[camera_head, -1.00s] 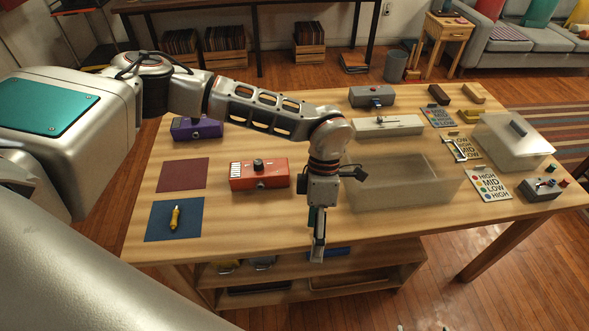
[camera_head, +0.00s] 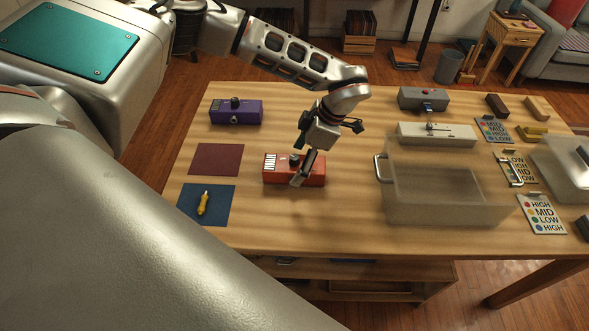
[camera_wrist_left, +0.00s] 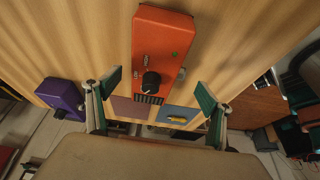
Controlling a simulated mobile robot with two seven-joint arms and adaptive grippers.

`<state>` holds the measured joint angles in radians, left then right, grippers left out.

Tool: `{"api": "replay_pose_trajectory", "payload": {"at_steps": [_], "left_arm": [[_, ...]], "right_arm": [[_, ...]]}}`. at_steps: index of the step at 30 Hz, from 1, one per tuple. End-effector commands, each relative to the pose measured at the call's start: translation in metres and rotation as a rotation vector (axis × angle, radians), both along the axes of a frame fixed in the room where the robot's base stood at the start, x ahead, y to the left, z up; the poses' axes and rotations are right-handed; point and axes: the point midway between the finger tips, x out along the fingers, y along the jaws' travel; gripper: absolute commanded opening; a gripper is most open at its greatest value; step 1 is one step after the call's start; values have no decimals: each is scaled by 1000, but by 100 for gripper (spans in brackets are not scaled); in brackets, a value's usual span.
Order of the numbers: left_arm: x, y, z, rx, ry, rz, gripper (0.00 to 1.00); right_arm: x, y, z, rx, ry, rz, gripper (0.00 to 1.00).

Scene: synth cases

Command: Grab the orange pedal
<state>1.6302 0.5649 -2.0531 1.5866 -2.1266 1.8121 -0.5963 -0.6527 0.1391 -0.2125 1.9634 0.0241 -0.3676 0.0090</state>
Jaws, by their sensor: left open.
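The orange pedal (camera_head: 283,170) lies on the wooden table, with a black knob and a white striped patch at its left end. My left gripper (camera_head: 303,172) is over the pedal in the head view and hides part of its right half. In the left wrist view the orange pedal (camera_wrist_left: 161,45) lies ahead, between the lines of my two spread fingers. My left gripper (camera_wrist_left: 160,88) is open and empty there, with green-padded fingertips on either side of the knob end. I cannot tell the exact height above the pedal. My right gripper is not in view.
A purple pedal (camera_head: 236,112) stands behind left. A maroon mat (camera_head: 216,160) and a blue mat (camera_head: 222,216) with a yellow tool (camera_head: 203,203) lie left. A clear bin (camera_head: 440,215) stands close on the right. Bare wood lies in front of the pedal.

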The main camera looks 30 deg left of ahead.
Motion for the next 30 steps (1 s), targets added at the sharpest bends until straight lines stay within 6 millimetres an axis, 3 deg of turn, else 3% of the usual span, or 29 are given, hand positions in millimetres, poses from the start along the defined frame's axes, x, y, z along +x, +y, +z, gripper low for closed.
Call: {"api": "replay_pose_trajectory", "payload": {"at_steps": [6,13,14,19,30], "left_arm": [[-4,10,-29,-1,3,1,81],[-4,11,-32,0,0,0,81],[-4,11,-32,0,0,0,78],[-4,11,-32,0,1,0,34],[-4,11,-29,0,0,0,32]], "right_arm": [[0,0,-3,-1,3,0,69],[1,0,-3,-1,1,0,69],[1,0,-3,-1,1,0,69],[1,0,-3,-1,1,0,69],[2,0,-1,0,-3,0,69]]}}
